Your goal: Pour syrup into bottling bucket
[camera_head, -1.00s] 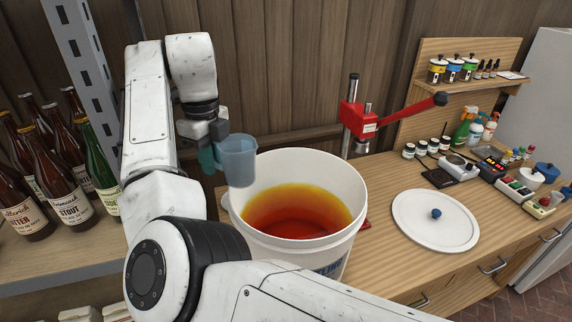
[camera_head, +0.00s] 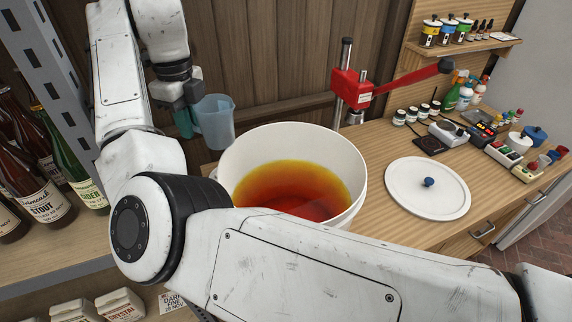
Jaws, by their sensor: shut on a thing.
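A translucent blue jug (camera_head: 216,122) is held upright by my gripper (camera_head: 187,118), which is shut on its teal handle side. The jug hangs just left of the bucket's rim, at about rim height or a little above. I cannot tell whether syrup is inside it. The large white bottling bucket (camera_head: 342,150) stands open on the wooden worktop with amber-red liquid in it. My forearm covers the bucket's lower front.
A white lid with a blue knob (camera_head: 428,201) lies right of the bucket. A red bottle capper (camera_head: 352,88) stands behind. Scales (camera_head: 447,133), jars and spray bottles are at the back right. Brown bottles (camera_head: 38,185) fill the left shelf, beside a grey perforated post (camera_head: 45,60).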

